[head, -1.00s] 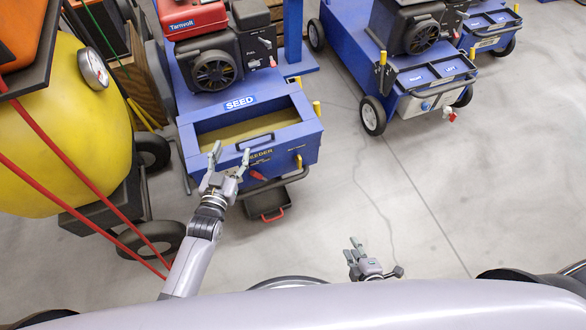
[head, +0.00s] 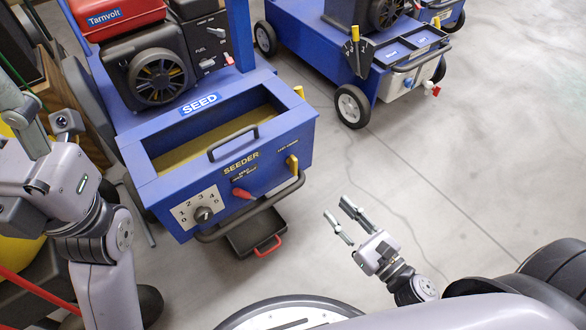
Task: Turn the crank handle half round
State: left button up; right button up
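The blue seeder (head: 150,190) stands left of centre. I cannot pick out for certain which of its fittings is the crank handle. Its front carries a numbered dial with a dark knob (head: 203,214), a red lever (head: 242,193) and a yellow grip (head: 292,164). My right gripper (head: 336,207) is open and empty, fingers apart, over the floor right of the seeder and touching nothing. My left gripper (head: 30,128) is at the left edge, close to the camera and partly cut off. Its fingers do not show clearly enough to judge.
A black bar (head: 250,212) runs along the seeder's lower front, above a black tray with a red handle (head: 267,246). A black handle (head: 232,143) sits at the hopper's front. A second blue cart (head: 335,65) stands behind right. The floor (head: 480,140) at right is clear.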

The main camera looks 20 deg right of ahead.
aim_at(296, 165)
jog(key=b+x, duration=0.1)
jog(key=x, duration=1.5)
jog(key=shift+w, duration=0.35)
grip_shut()
jog(key=shift+a, duration=0.1)
